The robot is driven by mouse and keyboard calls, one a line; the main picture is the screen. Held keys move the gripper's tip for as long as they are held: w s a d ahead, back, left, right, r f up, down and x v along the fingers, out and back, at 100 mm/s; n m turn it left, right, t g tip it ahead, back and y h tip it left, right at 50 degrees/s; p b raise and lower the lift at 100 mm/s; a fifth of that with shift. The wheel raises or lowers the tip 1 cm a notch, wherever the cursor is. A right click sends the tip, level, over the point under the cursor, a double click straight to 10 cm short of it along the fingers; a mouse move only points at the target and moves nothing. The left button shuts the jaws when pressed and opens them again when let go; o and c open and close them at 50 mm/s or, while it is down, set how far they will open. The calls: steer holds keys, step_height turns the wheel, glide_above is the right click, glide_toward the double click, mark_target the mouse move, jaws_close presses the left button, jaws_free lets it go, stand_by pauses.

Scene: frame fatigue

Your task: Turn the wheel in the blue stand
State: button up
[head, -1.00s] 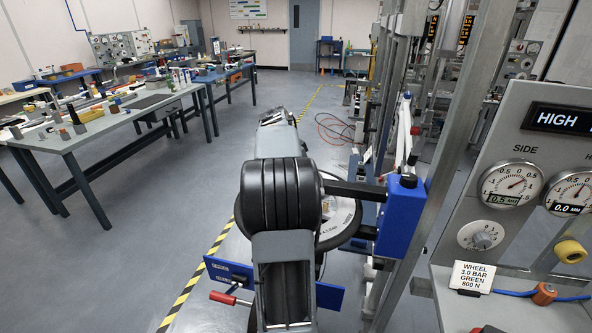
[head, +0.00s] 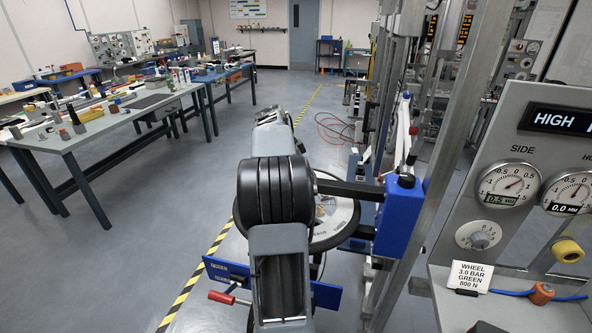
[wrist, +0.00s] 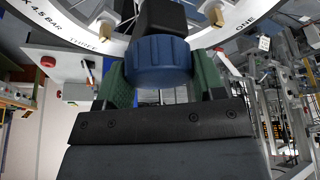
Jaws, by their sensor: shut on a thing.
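The wheel (head: 347,222), with a dark rim and pale face, is beside the blue stand (head: 400,218); my arm hides its left part. In the wrist view the wheel's pale ring (wrist: 113,42) carries the words "THREE" and "ONE", "4.5 BAR" and brass fittings. My gripper (wrist: 158,66) has green fingers shut on a ribbed blue knob (wrist: 158,58) in front of the wheel. A dark part joins the knob at the top. In the head view my arm hides the gripper and knob.
A blue plate (head: 327,295) with a red-ended lever (head: 221,297) is low by my arm. A grey gauge panel (head: 500,240) stands at right, with a card (head: 471,276) reading "WHEEL 3.0 BAR GREEN 800 N". Floor at left is clear.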

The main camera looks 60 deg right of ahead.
steer(key=o, duration=1.3)
steer(key=p+v, duration=0.1)
steer(key=v, duration=1.2)
steer(key=shift+a+r, duration=0.1)
steer(key=shift+r, duration=0.25)
